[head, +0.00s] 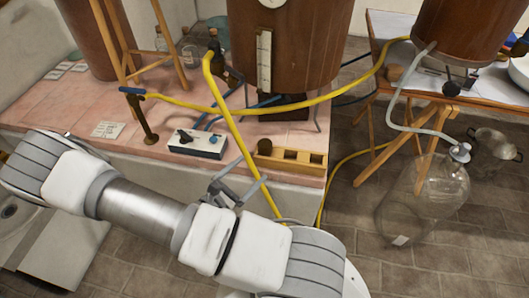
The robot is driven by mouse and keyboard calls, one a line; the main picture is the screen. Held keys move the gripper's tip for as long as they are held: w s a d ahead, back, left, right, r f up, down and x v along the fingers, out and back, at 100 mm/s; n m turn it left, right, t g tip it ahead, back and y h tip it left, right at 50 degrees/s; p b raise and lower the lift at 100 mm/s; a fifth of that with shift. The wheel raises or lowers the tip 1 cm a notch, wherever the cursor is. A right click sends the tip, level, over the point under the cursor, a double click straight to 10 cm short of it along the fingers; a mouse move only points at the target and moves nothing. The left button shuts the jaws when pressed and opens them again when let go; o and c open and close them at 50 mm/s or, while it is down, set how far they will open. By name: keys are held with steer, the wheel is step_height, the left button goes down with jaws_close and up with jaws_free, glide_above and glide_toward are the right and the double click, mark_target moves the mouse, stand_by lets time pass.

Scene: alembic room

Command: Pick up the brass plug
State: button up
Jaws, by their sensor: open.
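A small dark, brownish round piece, which looks like the brass plug (263,145), sits upright at the left end of a wooden rack (315,158) on the pink bench top. My gripper (238,183) is in front of the bench's front edge, below and left of the rack. Its grey fingers are spread, with nothing seen between them. It is apart from the plug. The plug's lower part is hidden by the rack.
A yellow hose (236,135) passes close to the rack and gripper. A brass stand (146,120) is farther left. A large glass bottle (425,205) stands on the floor at right.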

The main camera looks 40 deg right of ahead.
mark_target(263, 154)
step_height(263, 154, down, 8)
steer(key=w+d+r+n+t+y+b, duration=0.1)
steer(key=d+n+t+b, duration=0.1)
steer(key=n+t, duration=0.35)
steer(key=shift+n, duration=0.35)
steer(key=x, duration=0.3)
steer(key=b+x, duration=0.1)
steer(key=x, duration=0.3)
steer(key=b+x, duration=0.1)
steer(key=x, duration=0.2)
steer(key=shift+w+d+f, duration=0.15)
steer(key=shift+w+f, duration=0.2)
steer(key=shift+f, duration=0.05)
steer(key=shift+r+b+x, duration=0.1)
steer(key=shift+b+x, duration=0.45)
steer(key=shift+x, duration=0.9)
steer(key=shift+r+b+x, duration=0.15)
steer(key=shift+b+x, duration=0.4)
steer(key=shift+x, duration=0.95)
jaws_close()
